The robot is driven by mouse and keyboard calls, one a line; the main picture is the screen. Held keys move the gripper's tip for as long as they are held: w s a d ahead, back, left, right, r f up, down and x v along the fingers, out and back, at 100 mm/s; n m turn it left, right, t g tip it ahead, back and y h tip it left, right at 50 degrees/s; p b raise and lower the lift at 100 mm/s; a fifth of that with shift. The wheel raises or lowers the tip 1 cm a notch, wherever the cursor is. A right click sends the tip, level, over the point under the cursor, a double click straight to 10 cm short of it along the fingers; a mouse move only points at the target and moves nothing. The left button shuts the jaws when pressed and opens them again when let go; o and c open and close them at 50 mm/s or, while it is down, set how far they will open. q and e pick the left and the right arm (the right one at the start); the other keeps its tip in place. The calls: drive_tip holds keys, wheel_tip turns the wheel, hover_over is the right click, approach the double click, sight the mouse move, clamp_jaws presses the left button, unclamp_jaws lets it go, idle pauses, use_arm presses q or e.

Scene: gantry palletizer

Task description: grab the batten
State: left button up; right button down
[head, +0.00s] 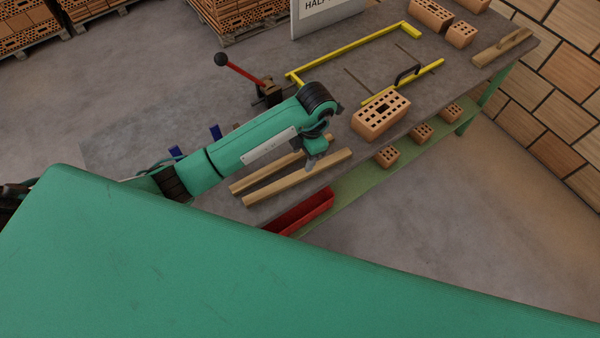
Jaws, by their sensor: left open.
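Two pale wooden battens lie side by side on the grey bench top, near its front edge. The nearer batten (285,184) shows along most of its length. The farther batten (252,179) is partly covered by my left arm and gripper. My left gripper (311,168) is open and points down over the right part of the battens. It holds nothing that I can see. I cannot tell whether its fingertips touch a batten. My right gripper is out of view.
A perforated brick (380,117) stands right of the gripper, by a yellow frame (365,50). A red-handled lever (243,70) rises behind my arm. A red tray (300,213) and small bricks (421,132) sit on the lower green shelf. A wooden float (503,46) lies far right.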

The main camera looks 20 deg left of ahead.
sight(300, 174)
use_arm(q)
wheel_tip(300, 174, down, 3)
drive_tip(key=shift+a+r, duration=0.15)
drive_tip(key=shift+r, duration=0.05)
drive_tip(key=shift+s+f+p, duration=0.2)
drive_tip(key=shift+f+p, duration=0.5)
drive_tip(key=shift+f, duration=0.15)
wheel_tip(300, 174, down, 4)
drive_tip(key=shift+s+a+r+p, duration=0.15)
drive_tip(key=shift+r+p, duration=0.1)
drive_tip(key=shift+p, duration=0.4)
drive_tip(key=shift+f, duration=0.35)
drive_tip(key=c, duration=1.1)
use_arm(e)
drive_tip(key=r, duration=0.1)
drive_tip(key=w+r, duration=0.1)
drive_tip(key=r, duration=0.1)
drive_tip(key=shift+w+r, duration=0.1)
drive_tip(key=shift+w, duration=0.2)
